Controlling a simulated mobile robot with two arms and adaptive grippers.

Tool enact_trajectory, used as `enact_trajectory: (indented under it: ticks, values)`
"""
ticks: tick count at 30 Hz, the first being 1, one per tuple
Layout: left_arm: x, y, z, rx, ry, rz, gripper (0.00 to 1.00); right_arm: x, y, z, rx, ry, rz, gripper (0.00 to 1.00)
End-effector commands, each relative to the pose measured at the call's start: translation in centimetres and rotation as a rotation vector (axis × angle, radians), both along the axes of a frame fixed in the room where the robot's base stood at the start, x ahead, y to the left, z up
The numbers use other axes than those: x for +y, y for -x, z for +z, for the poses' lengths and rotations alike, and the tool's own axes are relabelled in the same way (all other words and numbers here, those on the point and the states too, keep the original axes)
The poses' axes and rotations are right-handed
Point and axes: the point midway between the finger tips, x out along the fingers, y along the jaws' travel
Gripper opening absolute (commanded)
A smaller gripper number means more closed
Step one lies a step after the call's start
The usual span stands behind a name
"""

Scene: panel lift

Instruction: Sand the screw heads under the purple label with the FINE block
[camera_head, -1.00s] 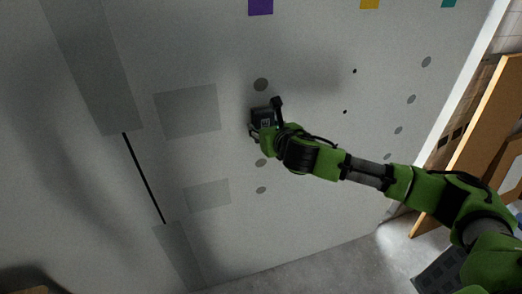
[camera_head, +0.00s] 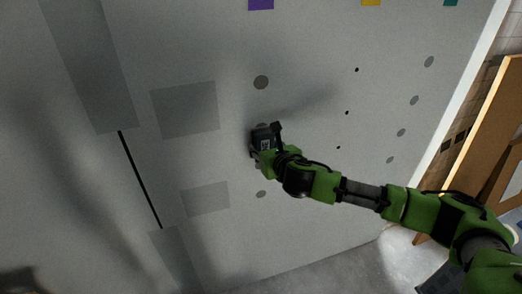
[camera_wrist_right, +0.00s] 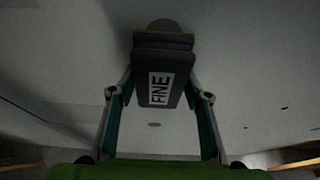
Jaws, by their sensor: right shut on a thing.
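The purple label (camera_head: 261,4) is at the top of the pale wall panel in the head view. Below it runs a column of round grey screw-head spots; one (camera_head: 261,82) is above my right gripper and one (camera_head: 261,194) below it. My right gripper (camera_head: 263,142) is shut on the dark FINE block (camera_wrist_right: 160,85), whose white label faces the wrist camera. The block is at the panel, within this column, partly covering a spot near its top edge. Whether it touches the panel is unclear. My left gripper is not in view.
Yellow (camera_head: 371,2) and teal (camera_head: 450,2) labels stand to the right, above columns of small black and grey spots. Grey patches (camera_head: 185,109) and a black line (camera_head: 139,180) are at the left. A wooden frame (camera_head: 474,140) stands beyond the panel's right edge.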

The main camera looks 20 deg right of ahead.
Motion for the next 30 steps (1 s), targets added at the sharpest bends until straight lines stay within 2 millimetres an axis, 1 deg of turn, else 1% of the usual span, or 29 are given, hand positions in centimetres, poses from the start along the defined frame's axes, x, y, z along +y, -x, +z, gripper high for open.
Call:
enact_trajectory:
  ticks: [1,9,12,17,30]
  values:
    - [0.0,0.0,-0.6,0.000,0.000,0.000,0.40,0.0,0.0,-1.0,0.001,0.000,0.001,0.22]
    - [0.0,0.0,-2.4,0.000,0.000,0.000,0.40,0.1,-0.1,-4.3,0.001,0.000,0.001,0.22]
    - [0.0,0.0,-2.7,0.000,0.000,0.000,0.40,0.1,-0.1,-4.9,0.000,0.000,0.001,0.22]
    - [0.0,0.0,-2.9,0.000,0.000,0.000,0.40,0.0,-0.1,-5.4,0.000,0.000,0.001,0.22]
    - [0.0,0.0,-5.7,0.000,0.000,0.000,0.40,0.0,0.1,-10.5,0.001,0.000,0.000,0.22]
